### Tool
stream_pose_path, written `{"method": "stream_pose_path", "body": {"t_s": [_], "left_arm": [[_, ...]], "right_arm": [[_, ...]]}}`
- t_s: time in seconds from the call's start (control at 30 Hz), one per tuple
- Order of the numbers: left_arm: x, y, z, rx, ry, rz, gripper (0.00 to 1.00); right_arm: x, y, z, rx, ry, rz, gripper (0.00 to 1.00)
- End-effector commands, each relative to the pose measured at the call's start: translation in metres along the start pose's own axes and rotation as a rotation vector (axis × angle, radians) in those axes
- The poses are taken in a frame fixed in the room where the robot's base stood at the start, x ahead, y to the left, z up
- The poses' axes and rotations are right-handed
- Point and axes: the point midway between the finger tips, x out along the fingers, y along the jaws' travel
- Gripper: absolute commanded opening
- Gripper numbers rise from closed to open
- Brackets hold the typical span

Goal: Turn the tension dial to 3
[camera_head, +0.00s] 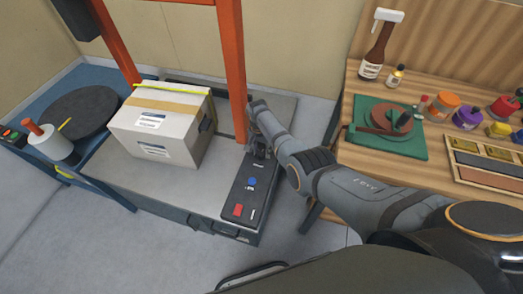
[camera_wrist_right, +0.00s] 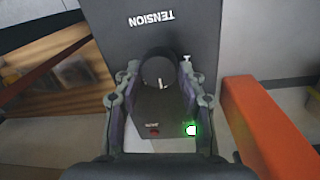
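The tension dial (camera_wrist_right: 158,72) is a round black knob with a pale pointer mark, on a dark panel (camera_wrist_right: 200,20) printed TENSION, upside down in the right wrist view. The mark points toward the bottom of that view, slightly right of straight down. No scale numbers are legible. My right gripper (camera_wrist_right: 159,76) has one finger on each side of the dial; I cannot tell whether both pads touch it. In the head view my right gripper (camera_head: 259,148) is at the far end of the control panel (camera_head: 236,193) and hides the dial. My left gripper is not in view.
An orange post (camera_head: 231,70) stands close beside my right gripper. A strapped carton (camera_head: 160,125) sits on the grey machine bed (camera_head: 150,185). The panel also has a blue button (camera_head: 252,181) and a red switch (camera_head: 238,210). A wooden bench (camera_head: 350,175) with bottles stands right.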

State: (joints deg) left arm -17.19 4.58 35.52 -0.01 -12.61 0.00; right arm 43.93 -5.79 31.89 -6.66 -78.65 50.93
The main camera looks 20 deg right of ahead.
Motion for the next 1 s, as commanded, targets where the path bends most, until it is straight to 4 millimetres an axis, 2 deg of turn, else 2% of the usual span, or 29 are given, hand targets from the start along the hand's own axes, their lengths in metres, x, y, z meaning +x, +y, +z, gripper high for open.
{"method": "stream_pose_path", "body": {"t_s": [0.03,0.1,0.13,0.43,0.57,0.67,0.9,1.0], "left_arm": [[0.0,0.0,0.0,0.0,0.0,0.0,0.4],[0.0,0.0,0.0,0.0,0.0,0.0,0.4],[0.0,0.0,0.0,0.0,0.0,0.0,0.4],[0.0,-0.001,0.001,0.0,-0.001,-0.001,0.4],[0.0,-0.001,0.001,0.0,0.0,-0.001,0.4],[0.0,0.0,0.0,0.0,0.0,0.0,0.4],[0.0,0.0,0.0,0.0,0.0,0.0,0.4],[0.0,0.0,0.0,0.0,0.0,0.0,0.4]], "right_arm": [[0.0,0.0,0.0,0.0,0.001,0.0,0.5],[0.0,0.0,0.0,0.0,0.0,0.0,0.59],[0.0,0.0,0.0,0.0,0.0,0.0,0.61],[-0.001,0.0,0.0,-0.001,-0.001,0.001,0.61],[-0.011,-0.001,0.0,-0.001,0.0,0.0,0.61],[-0.029,0.0,0.0,-0.001,0.001,-0.002,0.61],[-0.089,-0.001,0.0,0.0,0.001,-0.003,0.61],[-0.105,0.0,0.0,0.0,0.0,-0.001,0.61]]}}
